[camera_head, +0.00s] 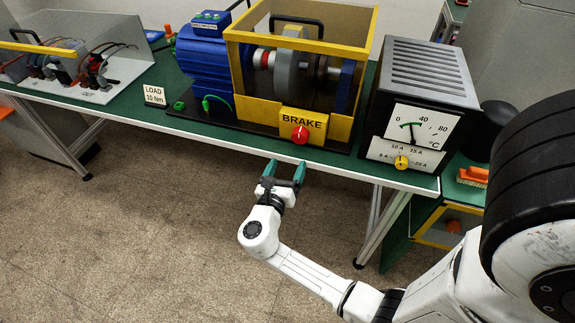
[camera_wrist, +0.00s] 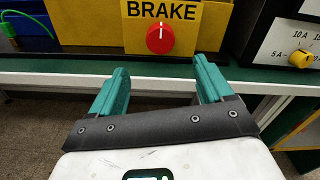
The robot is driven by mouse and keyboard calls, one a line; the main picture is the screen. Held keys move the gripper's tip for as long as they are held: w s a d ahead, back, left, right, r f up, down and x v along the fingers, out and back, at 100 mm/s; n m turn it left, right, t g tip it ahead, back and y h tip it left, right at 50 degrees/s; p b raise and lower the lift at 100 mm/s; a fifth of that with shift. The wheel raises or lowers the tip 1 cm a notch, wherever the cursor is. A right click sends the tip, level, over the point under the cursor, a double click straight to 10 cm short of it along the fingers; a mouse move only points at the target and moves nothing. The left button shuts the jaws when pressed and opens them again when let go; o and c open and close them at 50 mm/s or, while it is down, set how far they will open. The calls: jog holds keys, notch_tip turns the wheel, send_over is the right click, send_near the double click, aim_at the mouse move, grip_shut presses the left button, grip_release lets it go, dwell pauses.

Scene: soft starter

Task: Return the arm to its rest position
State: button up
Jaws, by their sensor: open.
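My gripper (camera_head: 285,170) is at the end of my white arm, which reaches out from the lower right. It is just in front of the table's front edge, below the brake panel. Its two green fingers are apart with nothing between them, and they also show in the wrist view (camera_wrist: 160,85). The red brake knob (camera_head: 300,135) is on the yellow BRAKE panel just beyond the fingertips. In the wrist view the red knob (camera_wrist: 160,39) is between and beyond the fingers, apart from them.
A green-topped table (camera_head: 225,130) holds a blue motor (camera_head: 203,60), a yellow-framed brake unit (camera_head: 300,95), a LOAD 10 Nm sign (camera_head: 154,95) and a black meter box (camera_head: 425,75). A green cabinet with an orange brush (camera_head: 472,176) stands right. Open floor (camera_head: 120,240) lies left of my arm.

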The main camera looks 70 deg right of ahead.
dwell(0.4)
jog(key=s+a+f+m+g+y, duration=0.2)
jog(key=s+a+f+m+y, duration=0.3)
jog(key=s+m+y, duration=0.7)
jog(key=w+a+m+t+y, duration=0.1)
jog(key=a+m+y, duration=0.4)
jog(key=a+m, duration=0.5)
jog(key=a, duration=0.5)
jog(key=shift+a+r+t+y, duration=0.15)
jog(key=shift+a+t+y, duration=0.2)
jog(key=shift+t+y, duration=0.05)
jog(key=shift+c, duration=0.3)
